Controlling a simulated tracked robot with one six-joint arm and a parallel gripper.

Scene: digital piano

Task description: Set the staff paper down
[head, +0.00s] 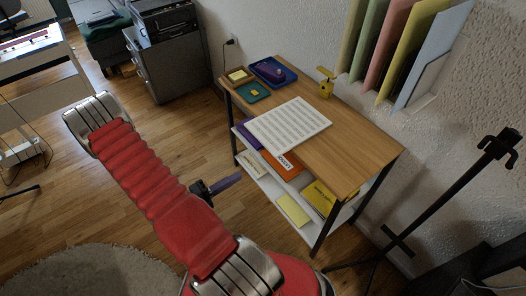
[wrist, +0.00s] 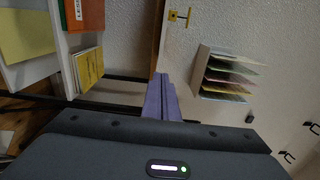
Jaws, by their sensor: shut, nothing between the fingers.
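The staff paper (head: 290,124), a white sheet with printed lines, lies flat on the wooden top of the shelf table (head: 352,150). Its near-left edge appears to stick out past the table's front edge. My gripper (head: 226,184), with purple fingers, is left of the table and below the sheet in the head view, apart from it. In the wrist view its fingers (wrist: 160,98) are together with nothing between them. The staff paper does not show in the wrist view.
A black stand (head: 440,185) is at right.

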